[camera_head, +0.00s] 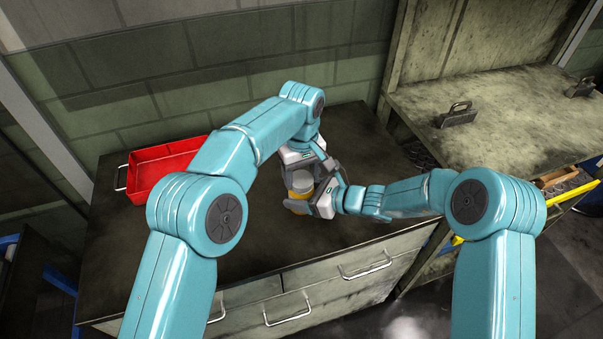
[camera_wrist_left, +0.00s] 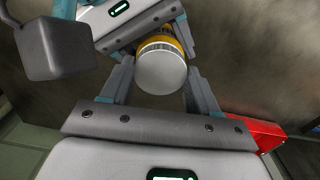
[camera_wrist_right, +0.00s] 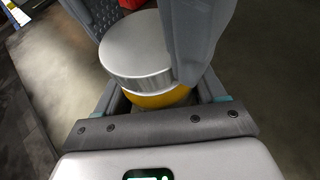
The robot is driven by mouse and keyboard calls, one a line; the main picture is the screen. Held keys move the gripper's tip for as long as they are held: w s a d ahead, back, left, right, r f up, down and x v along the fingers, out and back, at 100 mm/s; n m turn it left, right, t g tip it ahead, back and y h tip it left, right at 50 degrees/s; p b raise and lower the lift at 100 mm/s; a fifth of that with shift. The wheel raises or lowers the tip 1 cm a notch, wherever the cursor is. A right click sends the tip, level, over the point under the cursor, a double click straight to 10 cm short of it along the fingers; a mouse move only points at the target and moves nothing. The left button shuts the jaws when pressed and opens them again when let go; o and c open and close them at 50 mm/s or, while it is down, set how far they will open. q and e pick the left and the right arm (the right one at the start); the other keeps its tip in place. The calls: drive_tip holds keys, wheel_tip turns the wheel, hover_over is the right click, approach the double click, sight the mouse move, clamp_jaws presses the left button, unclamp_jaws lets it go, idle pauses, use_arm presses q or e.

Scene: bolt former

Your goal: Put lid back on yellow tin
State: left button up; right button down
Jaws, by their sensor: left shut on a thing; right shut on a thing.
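The yellow tin (camera_head: 298,208) stands upright on the dark bench top, and the right wrist view shows its yellow side (camera_wrist_right: 158,97). Its round silver lid (camera_wrist_right: 135,45) is at the tin's top, slightly offset in that view; I cannot tell if it is fully seated. The lid also faces the left wrist view (camera_wrist_left: 162,70). My left gripper (camera_wrist_left: 160,85) is shut on the lid, one finger on each side. My right gripper (camera_wrist_right: 160,92) is shut on the tin's yellow body below it. The two grippers are close together and partly hide the tin in the head view.
A red tray (camera_head: 160,165) sits at the bench's back left. The bench top (camera_head: 240,265) around the tin is mostly clear. A grey block (camera_wrist_left: 52,47) shows near the right gripper in the left wrist view. A dark handled weight (camera_head: 457,115) rests on the right-hand bench.

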use_arm(q)
drive_tip(key=o, duration=1.2)
drive_tip(key=shift+c, duration=0.2)
drive_tip(key=shift+r, duration=2.3)
drive_tip(key=shift+c, duration=0.4)
drive_tip(key=shift+r+n, duration=0.3)
wheel_tip(320, 180, up, 3)
drive_tip(key=n, duration=0.2)
drive_tip(key=shift+f+n, duration=0.1)
drive_tip(key=shift+n, duration=0.3)
